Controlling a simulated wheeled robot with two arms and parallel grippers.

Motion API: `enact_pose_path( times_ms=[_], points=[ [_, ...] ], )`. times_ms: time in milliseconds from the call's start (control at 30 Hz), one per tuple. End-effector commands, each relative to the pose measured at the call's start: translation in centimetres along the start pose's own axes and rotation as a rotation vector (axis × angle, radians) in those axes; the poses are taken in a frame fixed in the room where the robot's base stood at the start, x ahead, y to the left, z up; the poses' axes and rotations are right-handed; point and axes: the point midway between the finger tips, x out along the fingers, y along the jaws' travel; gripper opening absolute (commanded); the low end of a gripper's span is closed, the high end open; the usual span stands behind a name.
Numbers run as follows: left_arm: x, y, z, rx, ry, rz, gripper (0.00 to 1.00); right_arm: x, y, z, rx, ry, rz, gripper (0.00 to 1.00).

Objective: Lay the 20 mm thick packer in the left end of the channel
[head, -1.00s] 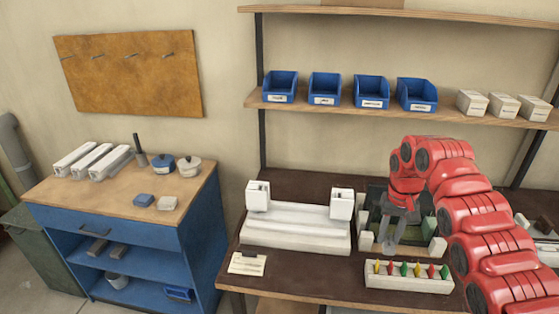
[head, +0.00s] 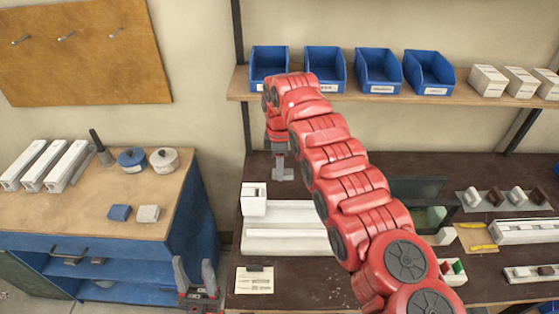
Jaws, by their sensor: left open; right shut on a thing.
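The white channel (head: 285,243) lies on the dark bench, with a white upright block (head: 253,199) at its left end. My red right arm hides its right end. My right gripper (head: 283,174) points down, above and slightly right of the left block in the picture. It is shut on a small piece, which I take to be the packer; the piece is barely visible and I cannot tell its thickness. My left gripper (head: 196,283) is open and empty at the bottom, in front of the gap between the blue cabinet and the bench.
A card on a clipboard (head: 254,281) lies in front of the channel. Blue bins (head: 325,70) and white boxes stand on the shelf above. A blue cabinet (head: 185,225) is at left. My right arm crosses the bench and partly covers a dark tray (head: 418,188).

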Motion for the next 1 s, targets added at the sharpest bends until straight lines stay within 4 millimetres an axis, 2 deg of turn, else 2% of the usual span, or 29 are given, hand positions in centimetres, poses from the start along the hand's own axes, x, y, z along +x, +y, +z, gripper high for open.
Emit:
enact_pose_path(
  times_ms=[267, 567, 700, 1000],
  points=[
    [-0.2, 0.0, 0.0, 0.000, 0.000, 0.000, 0.50, 1.2, -0.1, -0.2, -0.022, -0.001, 0.000, 0.00],
    [0.0, 0.0, 0.0, 0.000, 0.000, 0.000, 0.50, 4.1, -0.2, -0.2, -0.021, -0.002, -0.007, 0.00],
    [-1.7, 0.1, 0.3, 0.000, 0.000, 0.000, 0.50, 5.9, -0.2, -0.2, -0.021, -0.001, -0.003, 0.00],
    [-2.1, 0.1, 0.4, 0.000, 0.000, 0.000, 0.50, 6.5, -0.1, -0.2, -0.021, 0.000, -0.001, 0.00]
  ],
)
